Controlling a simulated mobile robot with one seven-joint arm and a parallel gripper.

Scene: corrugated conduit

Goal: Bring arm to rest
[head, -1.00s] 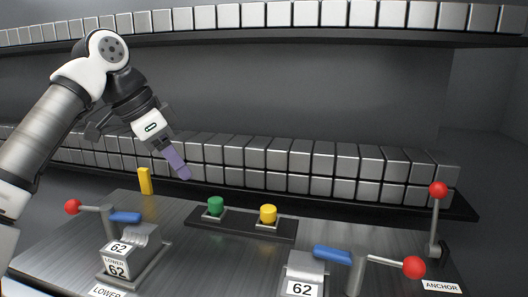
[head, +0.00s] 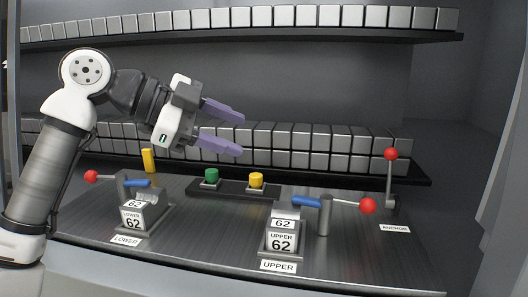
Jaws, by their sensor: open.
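My gripper (head: 242,135) is in the head view at the centre left, raised above the workbench. Its two purple fingers are spread apart with nothing between them, pointing right. It hangs above and behind the green button (head: 212,175) and the yellow button (head: 256,180), apart from both. My arm comes in from the left, bent at a white joint.
The metal bench (head: 185,225) carries the lower block (head: 133,216) and the upper block (head: 282,239), each with a blue-handled, red-knobbed lever. The anchor lever (head: 390,180) stands upright at right. A yellow upright piece (head: 148,160) is at back left. Shelves of silver boxes (head: 300,140) line the back.

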